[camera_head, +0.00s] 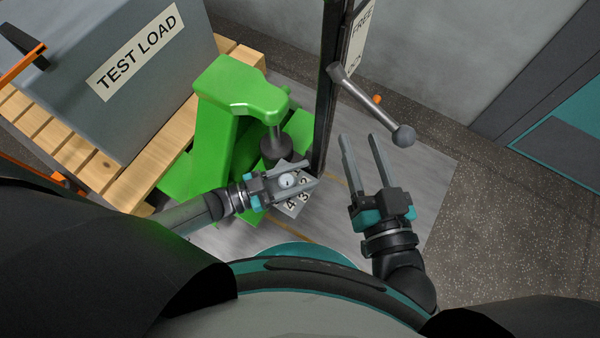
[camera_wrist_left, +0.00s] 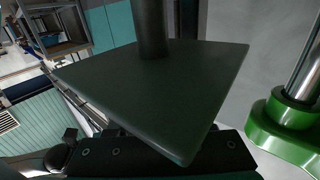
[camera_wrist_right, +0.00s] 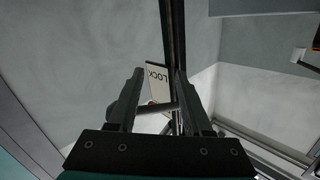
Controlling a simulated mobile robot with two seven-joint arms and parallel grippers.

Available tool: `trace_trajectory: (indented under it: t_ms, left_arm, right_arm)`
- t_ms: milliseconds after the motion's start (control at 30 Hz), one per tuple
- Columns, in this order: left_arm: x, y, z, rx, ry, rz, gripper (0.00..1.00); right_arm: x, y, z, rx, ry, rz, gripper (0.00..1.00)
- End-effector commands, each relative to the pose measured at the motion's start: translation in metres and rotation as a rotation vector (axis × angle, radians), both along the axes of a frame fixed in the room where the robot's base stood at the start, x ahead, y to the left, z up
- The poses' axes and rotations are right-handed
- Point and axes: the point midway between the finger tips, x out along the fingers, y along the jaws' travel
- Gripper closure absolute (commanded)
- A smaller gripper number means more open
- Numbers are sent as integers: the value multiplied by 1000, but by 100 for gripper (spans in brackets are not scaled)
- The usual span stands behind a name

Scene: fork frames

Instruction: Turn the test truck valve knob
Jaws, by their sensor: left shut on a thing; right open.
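The green truck (camera_head: 238,110) stands left of centre in the head view. A small pale round knob (camera_head: 287,181) shows above a numbered plate (camera_head: 292,208) at its front. My left gripper (camera_head: 306,175) reaches in from the left, with its fingers on either side of the knob, shut on it. In the left wrist view a dark flat plate (camera_wrist_left: 150,90) with a post hides the fingertips and the knob. My right gripper (camera_head: 360,137) is open and empty, right of the knob; its fingers also show open in the right wrist view (camera_wrist_right: 157,75).
A lever (camera_head: 368,102) with a ball end sticks out from a dark post (camera_head: 331,90) near my right fingertips. A sign (camera_wrist_right: 157,83) reading LOCK shows beyond them. The grey TEST LOAD box (camera_head: 110,110) sits on a wooden pallet (camera_head: 100,170). Floor at the right is clear.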

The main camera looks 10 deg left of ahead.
Motion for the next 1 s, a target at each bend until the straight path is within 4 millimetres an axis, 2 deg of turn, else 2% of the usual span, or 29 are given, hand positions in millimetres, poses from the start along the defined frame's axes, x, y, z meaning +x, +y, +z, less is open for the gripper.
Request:
trace_trajectory:
  t_ms: [33, 200, 233, 567, 1000]
  left_arm:
    - [0, 0, 0, 1, 1, 1, 80]
    - [0, 1, 0, 1, 1, 1, 99]
    - [0, 1, 0, 1, 1, 1, 100]
    - [0, 1, 0, 0, 4, 51, 100]
    - [6, 7, 0, -1, 7, 361, 100]
  right_arm:
    - [0, 0, 0, 0, 0, 0, 50]
    - [0, 0, 0, 0, 1, 0, 50]
    - [0, 0, 0, 0, 1, 0, 50]
    - [2, -1, -1, -21, 32, 3, 50]
    - [11, -12, -14, -127, 188, 9, 50]
